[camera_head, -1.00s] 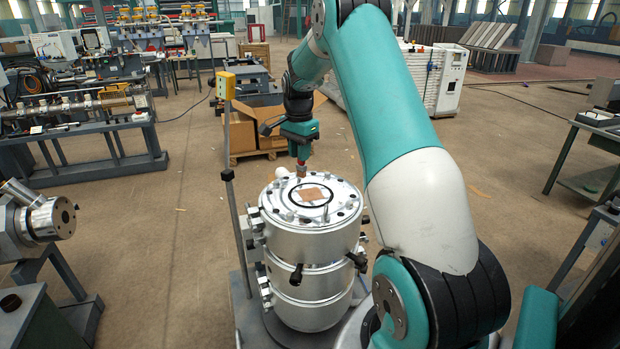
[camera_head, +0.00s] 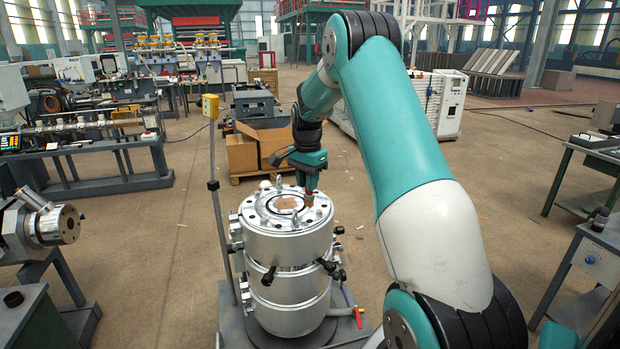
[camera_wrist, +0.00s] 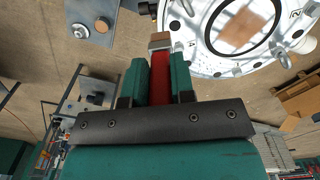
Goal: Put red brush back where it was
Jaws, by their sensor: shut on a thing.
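My gripper (camera_head: 310,188) is shut on the red brush (camera_wrist: 160,75). In the wrist view the brush's red handle sits between the two teal fingers, and its tan end (camera_wrist: 160,40) sticks out past the fingertips. In the head view the brush is small and points down at the right side of the top of the silver cylinder (camera_head: 288,243). I cannot tell whether it touches the cylinder. In the wrist view the cylinder's round top (camera_wrist: 205,45) lies beyond the brush to the upper right, with a dark ring around a brown patch (camera_wrist: 240,22).
A post with a yellow box (camera_head: 210,106) stands left of the cylinder. A machine with a silver round end (camera_head: 62,225) is at the left, and a table (camera_head: 590,160) at the right.

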